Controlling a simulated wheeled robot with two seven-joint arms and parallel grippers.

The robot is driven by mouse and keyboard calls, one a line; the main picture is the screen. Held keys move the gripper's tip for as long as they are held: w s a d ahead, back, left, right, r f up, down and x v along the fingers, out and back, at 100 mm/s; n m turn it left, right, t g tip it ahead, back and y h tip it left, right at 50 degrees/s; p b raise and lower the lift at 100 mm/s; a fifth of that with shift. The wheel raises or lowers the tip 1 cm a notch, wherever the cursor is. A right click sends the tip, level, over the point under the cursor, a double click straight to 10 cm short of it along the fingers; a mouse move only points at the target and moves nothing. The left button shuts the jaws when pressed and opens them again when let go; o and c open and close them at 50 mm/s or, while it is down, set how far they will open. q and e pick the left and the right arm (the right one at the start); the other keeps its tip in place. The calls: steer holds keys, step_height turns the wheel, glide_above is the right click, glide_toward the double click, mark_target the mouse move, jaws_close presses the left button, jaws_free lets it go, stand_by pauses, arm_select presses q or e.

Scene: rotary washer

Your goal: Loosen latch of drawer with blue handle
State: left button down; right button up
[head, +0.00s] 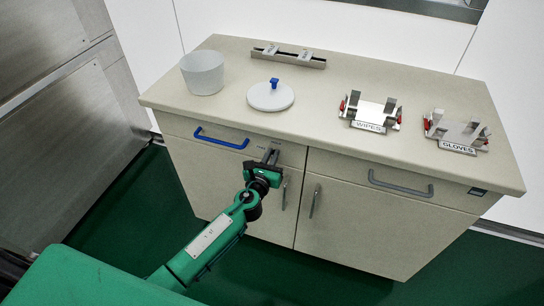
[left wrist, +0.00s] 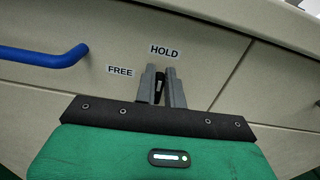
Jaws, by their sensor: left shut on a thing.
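The drawer with the blue handle (head: 221,139) is at the upper left of the cabinet and looks shut. In the left wrist view the blue handle (left wrist: 40,55) is at the left. My left gripper (head: 270,157) is at the drawer's right end. In the left wrist view its fingers (left wrist: 161,86) are around the small dark latch (left wrist: 160,82) and shut on it. The latch stands roughly upright, below the HOLD label (left wrist: 164,51) and right of the FREE label (left wrist: 120,71). The latch is mostly hidden by the fingers. My right gripper is not in view.
On the countertop (head: 330,75) stand a white tub (head: 203,73), a round lid with a blue knob (head: 270,96), a metal rail (head: 288,56), and the WIPES (head: 369,114) and GLOVES (head: 458,134) holders. A grey-handled drawer (head: 400,185) is at the right, with cupboard doors below.

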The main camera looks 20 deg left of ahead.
arm_select(q)
steer(key=n+b, duration=0.1)
steer(key=n, duration=0.1)
steer(key=n+b, duration=0.1)
steer(key=n, duration=0.1)
steer(key=shift+a+f+n, duration=0.2)
steer(key=shift+a+n, duration=0.15)
steer(key=shift+n, duration=0.05)
steer(key=n+b, duration=0.1)
steer(key=n, duration=0.2)
steer(key=f+n, duration=0.1)
steer(key=n, duration=0.3)
steer(key=a+n+b, duration=0.1)
steer(key=n, duration=0.3)
steer(key=shift+f+b, duration=0.15)
steer(key=shift+b, duration=0.15)
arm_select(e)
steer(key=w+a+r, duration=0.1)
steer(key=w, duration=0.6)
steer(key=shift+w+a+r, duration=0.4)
arm_select(q)
steer(key=shift+n, duration=0.3)
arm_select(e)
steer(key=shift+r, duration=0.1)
arm_select(q)
steer(key=c, duration=1.5)
jaws_free()
